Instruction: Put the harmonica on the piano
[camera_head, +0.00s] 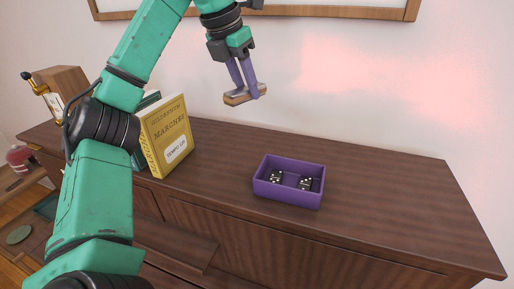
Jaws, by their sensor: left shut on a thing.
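My left gripper (245,87) is shut on the harmonica (238,97), a small block with tan wood and dark metal. It holds the harmonica in the air above the back part of the brown wooden piano top (390,190). The harmonica is apart from the surface and slightly tilted. The piano top is long and runs from the left to the right edge of the view. My right gripper is not in view.
A purple open tray (264,184) with dark dice (304,183) stands mid-top. A wooden metronome-like box (62,85) is further left. The right side is clear. A framed picture (300,10) hangs above.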

